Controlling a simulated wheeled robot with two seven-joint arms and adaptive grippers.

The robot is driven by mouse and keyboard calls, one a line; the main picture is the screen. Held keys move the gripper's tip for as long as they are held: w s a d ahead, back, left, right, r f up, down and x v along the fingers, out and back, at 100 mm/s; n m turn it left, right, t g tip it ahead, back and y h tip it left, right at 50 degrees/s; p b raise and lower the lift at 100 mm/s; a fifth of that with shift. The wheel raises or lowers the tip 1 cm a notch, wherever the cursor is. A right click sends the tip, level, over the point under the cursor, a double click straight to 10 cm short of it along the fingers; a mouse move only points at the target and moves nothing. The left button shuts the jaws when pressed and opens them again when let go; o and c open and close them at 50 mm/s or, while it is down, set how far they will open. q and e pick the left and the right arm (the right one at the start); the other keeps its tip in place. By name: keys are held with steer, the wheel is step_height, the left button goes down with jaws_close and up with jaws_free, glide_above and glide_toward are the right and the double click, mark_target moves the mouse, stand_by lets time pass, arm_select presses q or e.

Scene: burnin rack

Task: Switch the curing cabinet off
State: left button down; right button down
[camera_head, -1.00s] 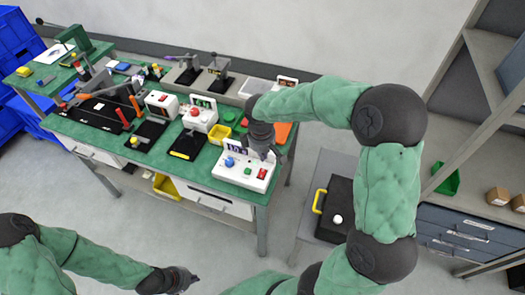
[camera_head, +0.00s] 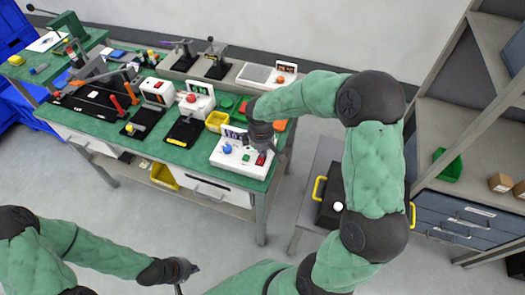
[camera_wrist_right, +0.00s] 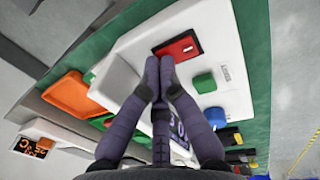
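A white control box (camera_head: 224,164) stands at the front right corner of the green bench. It has a display, a blue knob (camera_head: 227,148), a green button (camera_head: 245,157) and a red rocker switch (camera_head: 261,158). The wrist view shows the red switch (camera_wrist_right: 178,48) in a dark frame, with the green button (camera_wrist_right: 204,82) and blue knob (camera_wrist_right: 214,116) beside it. My right gripper (camera_head: 262,147) is shut and empty, its fingertips (camera_wrist_right: 160,64) at the red switch's near edge; contact is unclear. My left gripper (camera_head: 188,269) hangs low, away from the bench; its fingers are too small to judge.
Other white boxes with buttons, such as one with a red button (camera_head: 200,100), stand further back on the bench. A yellow bin (camera_head: 216,121) is behind the control box. A black case with a yellow handle (camera_head: 319,188) and shelving (camera_head: 448,120) are to the right.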

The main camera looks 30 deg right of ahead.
steer(key=shift+f, duration=0.25)
steer(key=shift+s, duration=0.1)
steer(key=shift+s+a+r, duration=0.3)
steer(key=shift+s+a, duration=0.1)
steer(key=shift+a, duration=0.15)
steer(key=shift+w+r+p, duration=0.1)
steer(key=shift+r+p, duration=0.4)
steer(key=shift+p, duration=0.05)
step_height(320, 180, up, 3)
steer(key=p, duration=0.2)
steer(key=shift+w+d+r+p, duration=0.1)
steer(key=shift+w+d+p, duration=0.05)
steer(key=shift+p, duration=0.25)
step_height(320, 180, up, 10)
steer(key=d+p, duration=0.1)
steer(key=p, duration=0.1)
steer(key=shift+w+p, duration=0.3)
steer(key=shift+w, duration=0.05)
